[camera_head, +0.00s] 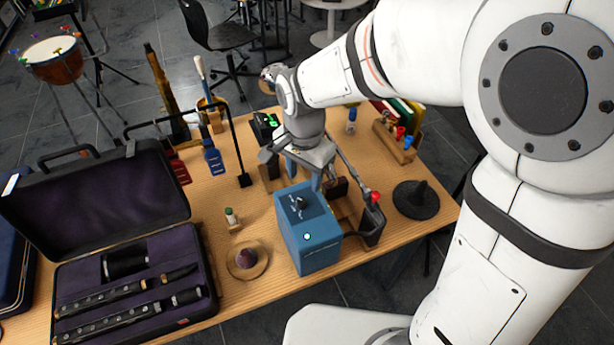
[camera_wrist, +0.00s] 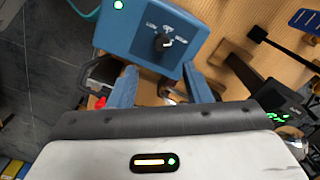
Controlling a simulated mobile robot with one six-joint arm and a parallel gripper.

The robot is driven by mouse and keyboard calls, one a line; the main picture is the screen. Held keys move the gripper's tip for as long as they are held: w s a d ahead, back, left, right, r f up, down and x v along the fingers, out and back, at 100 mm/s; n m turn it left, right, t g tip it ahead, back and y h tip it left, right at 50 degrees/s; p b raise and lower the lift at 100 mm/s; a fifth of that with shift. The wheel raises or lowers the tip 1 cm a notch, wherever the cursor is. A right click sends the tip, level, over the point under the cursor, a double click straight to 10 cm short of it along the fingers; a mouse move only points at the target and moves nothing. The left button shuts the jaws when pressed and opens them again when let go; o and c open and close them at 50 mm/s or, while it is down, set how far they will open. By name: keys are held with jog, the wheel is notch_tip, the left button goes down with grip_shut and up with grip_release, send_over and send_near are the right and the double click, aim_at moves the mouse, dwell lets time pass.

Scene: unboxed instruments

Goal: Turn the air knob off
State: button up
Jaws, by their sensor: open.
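The blue air unit (camera_head: 312,250) stands near the table's front edge, with a lit green light on its front. Its black air knob (camera_head: 300,203) is on the top face. In the wrist view the knob (camera_wrist: 162,42) sits between printed labels, one seeming to read LOW; which mark it points at is too small to tell. My gripper (camera_head: 304,181) is open and empty above the back of the unit. In the wrist view its two blue fingers (camera_wrist: 158,76) are spread apart, with the knob beyond their tips, not between them.
An open case (camera_head: 130,250) with woodwind parts lies at left. A round stand (camera_head: 247,260) is left of the unit. A black holder with a red-topped item (camera_head: 375,198) stands close at right, near a black disc (camera_head: 416,200). A green-lit device (camera_head: 266,124) is behind.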

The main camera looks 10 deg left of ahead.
aim_at(302, 200)
jog(key=shift+a+f, duration=0.35)
jog(key=shift+f, duration=0.1)
notch_tip(302, 200, down, 7)
jog(key=shift+f+p, duration=0.2)
jog(key=shift+p, duration=0.15)
jog(key=shift+c, duration=0.4)
